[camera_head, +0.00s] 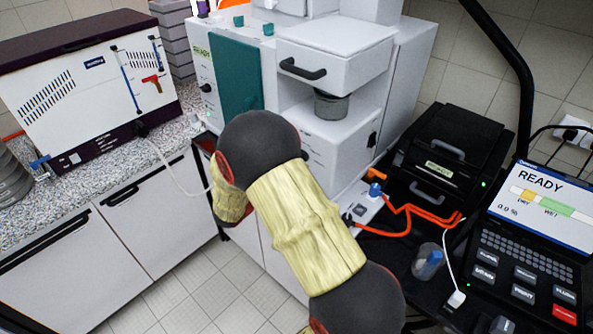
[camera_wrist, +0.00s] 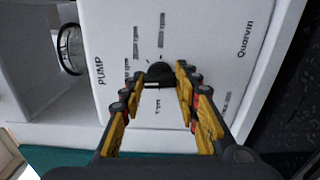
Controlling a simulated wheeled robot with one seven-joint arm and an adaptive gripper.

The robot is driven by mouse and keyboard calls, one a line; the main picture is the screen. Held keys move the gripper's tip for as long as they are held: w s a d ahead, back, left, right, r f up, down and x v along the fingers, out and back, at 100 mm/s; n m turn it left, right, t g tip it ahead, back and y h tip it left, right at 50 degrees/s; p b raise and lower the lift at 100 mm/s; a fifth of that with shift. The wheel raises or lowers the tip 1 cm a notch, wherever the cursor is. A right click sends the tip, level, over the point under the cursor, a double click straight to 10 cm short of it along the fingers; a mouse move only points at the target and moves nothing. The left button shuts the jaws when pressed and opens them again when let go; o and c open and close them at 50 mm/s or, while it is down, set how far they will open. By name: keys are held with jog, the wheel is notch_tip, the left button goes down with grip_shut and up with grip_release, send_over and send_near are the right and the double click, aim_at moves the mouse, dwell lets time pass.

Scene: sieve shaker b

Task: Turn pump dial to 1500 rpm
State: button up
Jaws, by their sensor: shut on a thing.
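The pump dial (camera_wrist: 160,74) is a dark round knob on a white panel (camera_wrist: 205,35) marked PUMP. In the wrist view, the fingertips of my gripper (camera_wrist: 157,82) are closed on it from both sides. A small pale mark shows at its edge; the rpm figures around it are too small to read. In the head view, the panel (camera_head: 322,158) shows below the recess of the white machine, and my arm hides the dial and my gripper.
A glass rim (camera_wrist: 70,48) sits in the recess beside the panel in the wrist view. A teal door (camera_head: 236,75) stands left of the recess. At the right are orange tubing (camera_head: 408,212), a black case (camera_head: 450,150) and a console reading READY (camera_head: 540,210).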

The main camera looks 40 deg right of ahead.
jog(key=shift+m+b, duration=0.6)
jog(key=o, duration=1.2)
jog(key=shift+c, duration=0.2)
jog(key=shift+a, duration=0.1)
jog(key=s+a, duration=0.1)
jog(key=a, duration=1)
jog(key=shift+a, duration=0.4)
